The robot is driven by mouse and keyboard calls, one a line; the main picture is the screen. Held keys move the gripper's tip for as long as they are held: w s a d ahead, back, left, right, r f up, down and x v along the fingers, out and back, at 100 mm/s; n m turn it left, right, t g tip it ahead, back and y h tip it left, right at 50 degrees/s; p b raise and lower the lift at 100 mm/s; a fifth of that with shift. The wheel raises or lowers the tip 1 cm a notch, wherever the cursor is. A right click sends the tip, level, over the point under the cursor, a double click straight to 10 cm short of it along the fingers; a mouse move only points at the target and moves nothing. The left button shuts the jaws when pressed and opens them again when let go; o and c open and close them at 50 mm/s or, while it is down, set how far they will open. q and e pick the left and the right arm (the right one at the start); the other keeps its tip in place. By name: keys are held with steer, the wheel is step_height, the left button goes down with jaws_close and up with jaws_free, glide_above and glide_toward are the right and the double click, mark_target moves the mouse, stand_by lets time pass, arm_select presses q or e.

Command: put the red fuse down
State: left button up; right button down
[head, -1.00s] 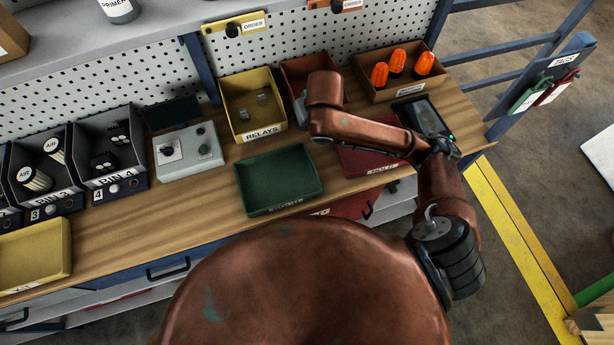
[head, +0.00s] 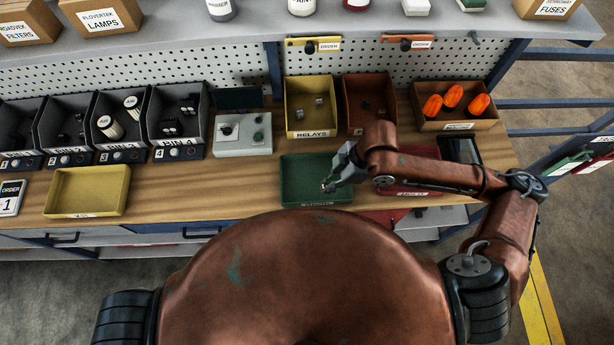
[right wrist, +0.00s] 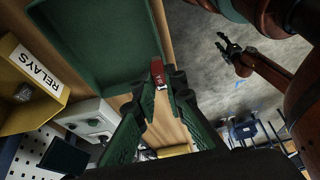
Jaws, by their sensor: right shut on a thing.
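The red fuse (right wrist: 157,72) is a small red piece with a light metal end, seen in the right wrist view. My right gripper (head: 332,182) is over the right part of the green tray (head: 290,165) in the head view. In the right wrist view its green fingers (right wrist: 160,90) are shut on the fuse, near the edge of the green tray (right wrist: 143,60). In the head view the fuse is hardly visible at the fingertips. My left gripper (right wrist: 228,45) shows only in the right wrist view, off over the floor, with its fingers apart and empty.
A yellow relays bin (head: 287,105) and a brown bin (head: 347,105) stand behind the green tray. A grey control box (head: 262,146) is to its left, a red tray (head: 405,190) to its right. A yellow tray (head: 55,192) lies at far left.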

steer(key=w+a+f+p, duration=0.1)
steer(key=w+a+f, duration=0.6)
steer(key=w+f, duration=0.1)
steer(key=shift+a+p, duration=0.35)
steer(key=shift+w+a+f, duration=0.25)
steer(key=shift+w+f, duration=0.1)
steer(key=shift+f, duration=0.15)
step_height(320, 180, down, 3)
steer(key=shift+w+a+r+p, duration=0.1)
steer(key=shift+p, duration=0.35)
steer(key=shift+f, duration=0.25)
steer(key=shift+f, duration=0.15)
steer(key=c, duration=2)
jaws_free()
steer(key=v, duration=1.2)
steer(key=shift+b, duration=0.35)
